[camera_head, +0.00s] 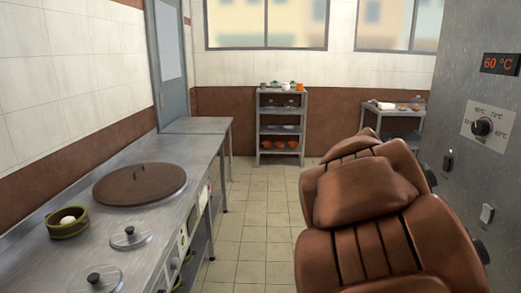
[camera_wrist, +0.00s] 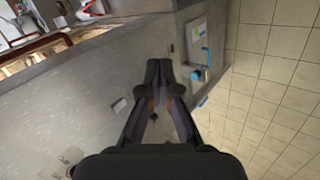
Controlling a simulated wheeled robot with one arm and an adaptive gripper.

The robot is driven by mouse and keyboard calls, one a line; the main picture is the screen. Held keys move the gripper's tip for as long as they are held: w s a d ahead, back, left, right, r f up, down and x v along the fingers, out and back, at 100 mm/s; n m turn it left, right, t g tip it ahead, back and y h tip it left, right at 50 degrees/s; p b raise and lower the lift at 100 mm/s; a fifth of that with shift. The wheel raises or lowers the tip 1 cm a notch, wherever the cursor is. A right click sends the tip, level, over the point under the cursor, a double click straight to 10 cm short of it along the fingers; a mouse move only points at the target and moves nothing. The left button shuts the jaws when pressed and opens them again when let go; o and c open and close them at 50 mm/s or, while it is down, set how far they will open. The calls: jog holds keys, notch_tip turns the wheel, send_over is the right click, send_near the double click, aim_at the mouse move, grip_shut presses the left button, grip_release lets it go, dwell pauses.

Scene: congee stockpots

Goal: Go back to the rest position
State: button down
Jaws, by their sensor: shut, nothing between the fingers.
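My gripper (camera_wrist: 158,75) shows in the wrist view, its two dark fingers together at the tips and nothing between them. It is beside a grey metal cabinet (camera_wrist: 85,90), with tiled floor (camera_wrist: 275,75) to the right. The gripper does not show in the head view, where my brown arm fills the lower right.
A steel counter (camera_head: 188,160) on the left bears a large brown lid (camera_head: 138,186), smaller lids (camera_head: 131,237) and a green-rimmed bowl (camera_head: 67,224). A grey panel with a dial (camera_head: 481,127) stands close at right. A shelf rack (camera_head: 281,124) is at the back. The floor aisle (camera_head: 258,205) is clear.

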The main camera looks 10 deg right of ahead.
jog(key=s+a+n+y+p, duration=0.2)
jog(key=s+a+y+p, duration=0.2)
jog(key=a, duration=0.9)
jog(key=s+a+n+t+y+p, duration=0.1)
jog(key=s+a+y+p, duration=0.3)
jog(key=s+a, duration=0.5)
jog(key=a+n+p, duration=0.1)
jog(key=a+p, duration=0.1)
jog(key=a, duration=0.1)
jog(key=shift+a+f+n, duration=0.25)
jog(key=shift+a+n, duration=0.15)
jog(key=shift+a, duration=0.1)
